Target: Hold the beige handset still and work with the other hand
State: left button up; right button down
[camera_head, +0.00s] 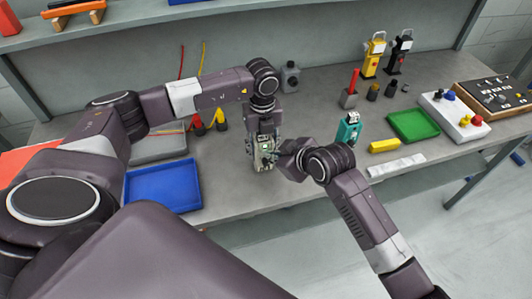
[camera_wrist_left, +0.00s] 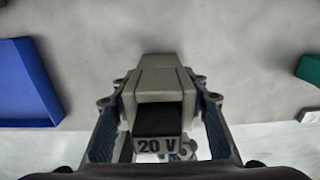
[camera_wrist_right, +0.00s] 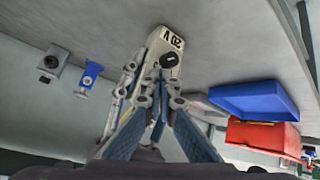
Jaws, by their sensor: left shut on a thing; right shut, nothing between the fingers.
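The beige handset (camera_head: 264,160) hangs upright near the front edge of the bench in the head view. My left gripper (camera_head: 264,138) is shut around it from above. In the left wrist view the handset (camera_wrist_left: 161,82) lies between both fingers, its black part and "20 V" label facing the camera. My right gripper (camera_head: 281,158) is shut and empty, close to the handset's right side. In the right wrist view its fingertips (camera_wrist_right: 150,88) are just below the handset (camera_wrist_right: 160,50), near a round black knob (camera_wrist_right: 169,60); I cannot tell whether they touch.
A blue tray (camera_head: 165,188) lies left and a green tray (camera_head: 413,125) right. A teal handset (camera_head: 348,130) stands right of my right gripper. A yellow block (camera_head: 384,146) and a white board with coloured knobs (camera_head: 440,106) lie further right. Yellow (camera_head: 373,58) and black (camera_head: 398,55) handsets stand behind.

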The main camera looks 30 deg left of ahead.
jog(key=shift+s+d+r, duration=0.15)
jog(key=shift+s+d, duration=0.1)
jog(key=shift+s, duration=0.1)
jog(key=s+d, duration=0.4)
jog(key=shift+d, duration=0.3)
dwell(1.9)
